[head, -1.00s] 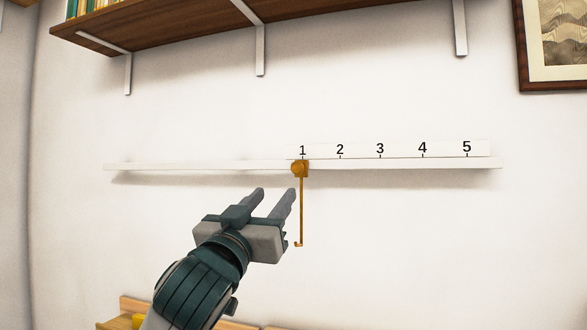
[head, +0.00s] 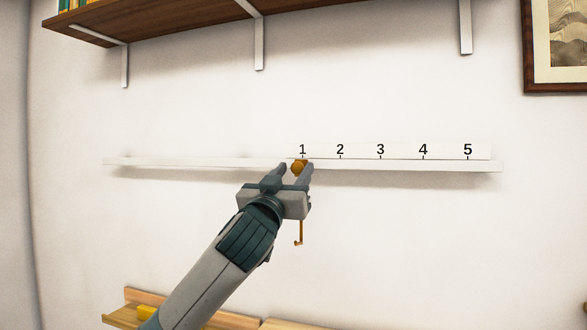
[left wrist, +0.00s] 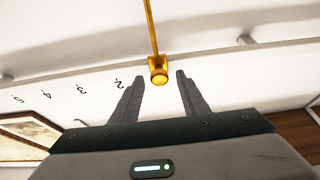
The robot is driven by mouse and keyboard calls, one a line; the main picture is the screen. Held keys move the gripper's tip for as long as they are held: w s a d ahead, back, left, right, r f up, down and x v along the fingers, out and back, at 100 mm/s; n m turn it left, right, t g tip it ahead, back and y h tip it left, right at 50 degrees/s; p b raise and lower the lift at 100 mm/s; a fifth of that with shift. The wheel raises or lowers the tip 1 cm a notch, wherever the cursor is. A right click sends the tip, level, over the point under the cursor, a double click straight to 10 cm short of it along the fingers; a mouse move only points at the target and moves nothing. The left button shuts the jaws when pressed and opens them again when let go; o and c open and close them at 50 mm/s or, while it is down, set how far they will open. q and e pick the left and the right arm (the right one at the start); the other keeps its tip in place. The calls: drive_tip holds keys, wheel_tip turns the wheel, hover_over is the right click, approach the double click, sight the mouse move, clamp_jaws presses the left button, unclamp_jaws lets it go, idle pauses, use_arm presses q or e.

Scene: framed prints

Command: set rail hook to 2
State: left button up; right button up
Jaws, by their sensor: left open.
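In the left wrist view the knob (left wrist: 158,70) sits between the open fingertips (left wrist: 158,76), with a gap on each side. My right gripper is not in view.
A brown shelf (head: 180,25) on metal brackets is above the rail. A framed print (head: 560,45) hangs at the upper right. A wooden piece (head: 130,312) is at the lower left. The wall right of the hook is clear below the rail.

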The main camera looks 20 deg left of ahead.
use_arm(q)
clamp_jaws()
drive_tip(key=d+b, duration=0.1)
drive_tip(key=d, duration=0.8)
drive_tip(key=shift+b, duration=0.35)
drive_tip(key=shift+s, duration=0.1)
unclamp_jaws()
drive_tip(key=shift+s, duration=0.1)
